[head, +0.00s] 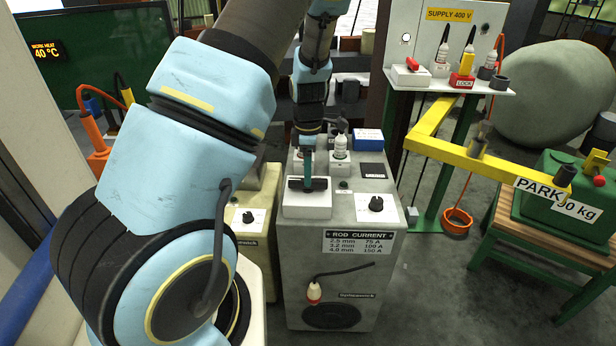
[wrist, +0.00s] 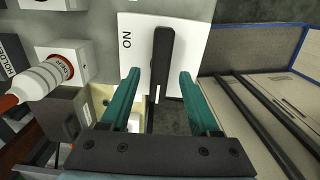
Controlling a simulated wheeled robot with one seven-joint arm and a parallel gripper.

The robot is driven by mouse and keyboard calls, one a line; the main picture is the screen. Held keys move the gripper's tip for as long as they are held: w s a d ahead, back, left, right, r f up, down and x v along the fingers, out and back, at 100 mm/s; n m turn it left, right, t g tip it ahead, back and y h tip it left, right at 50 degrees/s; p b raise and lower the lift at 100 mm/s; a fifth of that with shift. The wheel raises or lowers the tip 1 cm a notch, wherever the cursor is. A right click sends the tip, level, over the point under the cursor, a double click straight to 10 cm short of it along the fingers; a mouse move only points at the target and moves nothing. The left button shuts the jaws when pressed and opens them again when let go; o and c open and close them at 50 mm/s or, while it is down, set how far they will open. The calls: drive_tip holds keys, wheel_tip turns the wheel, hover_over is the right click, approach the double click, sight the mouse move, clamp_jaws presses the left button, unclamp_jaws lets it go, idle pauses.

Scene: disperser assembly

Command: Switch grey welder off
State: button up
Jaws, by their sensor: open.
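The grey welder (head: 330,262) stands in the middle of the head view, with a "ROD CURRENT" plate on its front. On its top is a white switch plate (head: 306,205) with a black lever (head: 306,184). In the wrist view the lever (wrist: 162,55) lies across the white plate (wrist: 193,45), with the letters "ON" beside it. My gripper (head: 307,172) is above the switch. Its teal fingers are open, one on each side of the lever's near end in the wrist view (wrist: 158,80). I cannot tell whether they touch it.
A black knob (head: 376,203) sits right of the switch on the welder top. A beige welder (head: 257,225) stands close on the left. A yellow arm (head: 480,160) marked "PARK" extends on the right.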

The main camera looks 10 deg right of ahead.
wheel_tip(320, 180, up, 9)
drive_tip(key=b, duration=0.1)
drive_tip(key=shift+f, duration=0.15)
drive_tip(key=s+a+r+m, duration=0.2)
drive_tip(key=s+a+m, duration=0.5)
drive_tip(key=a+m, duration=0.1)
drive_tip(key=s+a+r+m+t, duration=0.1)
drive_tip(key=s+a+r+m, duration=0.2)
drive_tip(key=s+a+m, duration=0.4)
drive_tip(key=shift+a+m+t, duration=0.3)
drive_tip(key=shift+a+m, duration=0.4)
drive_tip(key=shift+m, duration=0.4)
